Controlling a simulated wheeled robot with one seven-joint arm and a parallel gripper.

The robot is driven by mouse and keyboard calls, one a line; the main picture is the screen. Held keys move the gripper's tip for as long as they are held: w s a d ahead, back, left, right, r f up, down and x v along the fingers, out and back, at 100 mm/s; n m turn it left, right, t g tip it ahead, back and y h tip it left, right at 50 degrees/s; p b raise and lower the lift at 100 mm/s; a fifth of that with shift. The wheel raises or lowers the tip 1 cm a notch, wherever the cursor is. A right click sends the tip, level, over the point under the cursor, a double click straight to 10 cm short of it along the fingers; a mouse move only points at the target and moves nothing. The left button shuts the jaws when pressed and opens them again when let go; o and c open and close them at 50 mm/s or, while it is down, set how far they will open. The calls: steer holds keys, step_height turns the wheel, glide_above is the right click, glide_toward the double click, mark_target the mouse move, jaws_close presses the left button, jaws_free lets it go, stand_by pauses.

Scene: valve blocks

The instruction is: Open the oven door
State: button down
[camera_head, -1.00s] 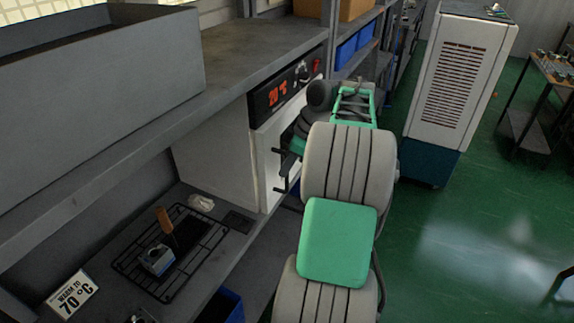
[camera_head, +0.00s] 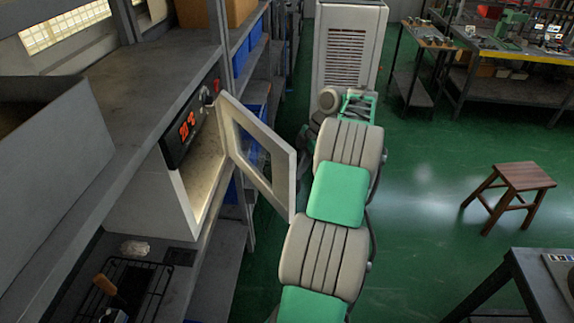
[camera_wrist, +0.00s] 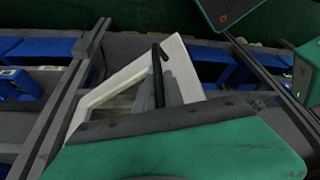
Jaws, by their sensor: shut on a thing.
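The oven door (camera_head: 262,150), a white frame with a window, stands swung wide open on the right side of the oven (camera_head: 205,165) in the head view. The pale oven interior shows. In the wrist view the white door (camera_wrist: 125,80) is ahead, with its dark handle (camera_wrist: 157,65) in front of it. My gripper (camera_wrist: 158,92) is shut on the door handle; its green and dark body fills the lower part of that view. In the head view my arm hides the gripper, and the door covers some of that area.
A wire rack (camera_head: 140,285) with a wooden-handled tool (camera_head: 103,286) lies on the shelf in front of the oven. Blue bins (camera_head: 240,60) fill shelves behind. A white cabinet (camera_head: 347,45) stands at the back. A stool (camera_head: 515,185) stands on open green floor at right.

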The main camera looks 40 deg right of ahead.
steer(key=shift+d+p, duration=0.5)
steer(key=shift+d, duration=1.05)
steer(key=shift+s, duration=0.1)
steer(key=c, duration=1.5)
jaws_free()
steer(key=shift+o, duration=0.2)
steer(key=shift+r, duration=0.1)
steer(key=s+a+r+b, duration=0.1)
steer(key=s+a+r, duration=0.9)
steer(key=r, duration=0.2)
steer(key=shift+r, duration=0.4)
